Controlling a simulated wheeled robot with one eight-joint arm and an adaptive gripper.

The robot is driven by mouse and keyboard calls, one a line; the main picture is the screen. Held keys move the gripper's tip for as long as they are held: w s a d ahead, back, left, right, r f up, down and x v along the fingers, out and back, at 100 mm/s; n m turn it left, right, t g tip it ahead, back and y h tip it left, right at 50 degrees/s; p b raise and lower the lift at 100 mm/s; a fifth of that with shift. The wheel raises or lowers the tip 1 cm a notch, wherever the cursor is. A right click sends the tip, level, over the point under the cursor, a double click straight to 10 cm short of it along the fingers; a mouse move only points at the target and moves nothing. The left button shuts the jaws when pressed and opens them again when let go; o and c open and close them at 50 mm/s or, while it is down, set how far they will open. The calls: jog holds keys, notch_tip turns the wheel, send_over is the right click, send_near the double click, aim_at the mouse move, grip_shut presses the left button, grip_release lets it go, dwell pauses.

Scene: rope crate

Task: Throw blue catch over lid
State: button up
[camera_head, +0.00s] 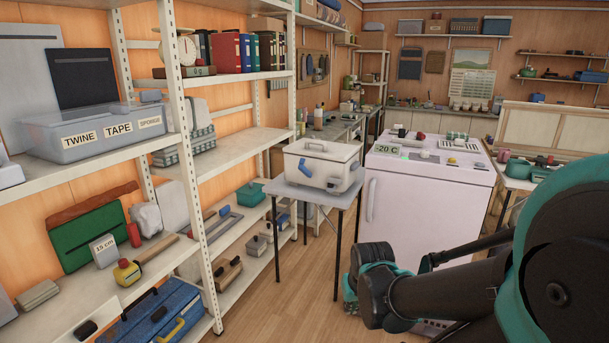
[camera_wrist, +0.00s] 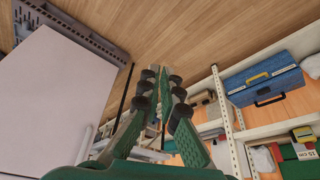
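A white crate (camera_head: 310,176) stands on a small grey table in the middle of the head view, with a pale lid (camera_head: 322,151) on top. A blue catch (camera_head: 290,190) slants across the left part of its front face, below the lid's edge. A smaller blue piece (camera_head: 316,145) lies on the lid. My gripper (camera_wrist: 163,72) shows in the wrist view with a gap between its green, black-padded fingers, and nothing is visibly held. In the head view my arm is low at the right, well apart from the crate.
The small table (camera_head: 327,197) has thin dark legs. A white chest freezer (camera_head: 425,205) stands close to its right, with small items on top. Shelving (camera_head: 195,200) fills the left side, with a blue toolbox (camera_head: 150,318) low down. Open wooden floor lies before the table.

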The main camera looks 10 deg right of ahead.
jog(key=o, duration=0.7)
jog(key=w, duration=0.2)
jog(key=w+d+r+n, duration=0.1)
jog(key=w, duration=0.1)
jog(key=w+r+n+h, duration=0.1)
jog(key=shift+w+d+r, duration=0.2)
jog(key=shift+w+d, duration=0.15)
jog(key=shift+w, duration=0.05)
jog(key=shift+o, duration=0.7)
jog(key=w+d+r+n+h, duration=0.1)
jog(key=w+r+n, duration=0.1)
jog(key=w, duration=0.4)
jog(key=w+d+r+n+t+h, duration=0.1)
jog(key=w+r+n, duration=0.1)
jog(key=w, duration=0.3)
jog(key=shift+w+d+h, duration=0.15)
jog(key=shift+w+h, duration=0.15)
jog(key=shift+w, duration=0.05)
jog(key=w+r+n+t+h, duration=0.3)
jog(key=w+n, duration=0.4)
jog(key=w, duration=1.3)
jog(key=n+t+h, duration=0.3)
jog(key=n+t, duration=0.4)
jog(key=n, duration=0.9)
send_near(300, 169)
jog(key=x, duration=1.3)
jog(key=shift+w+f, duration=0.2)
jog(key=shift+f, duration=0.1)
jog(key=shift+c, duration=0.3)
grip_shut()
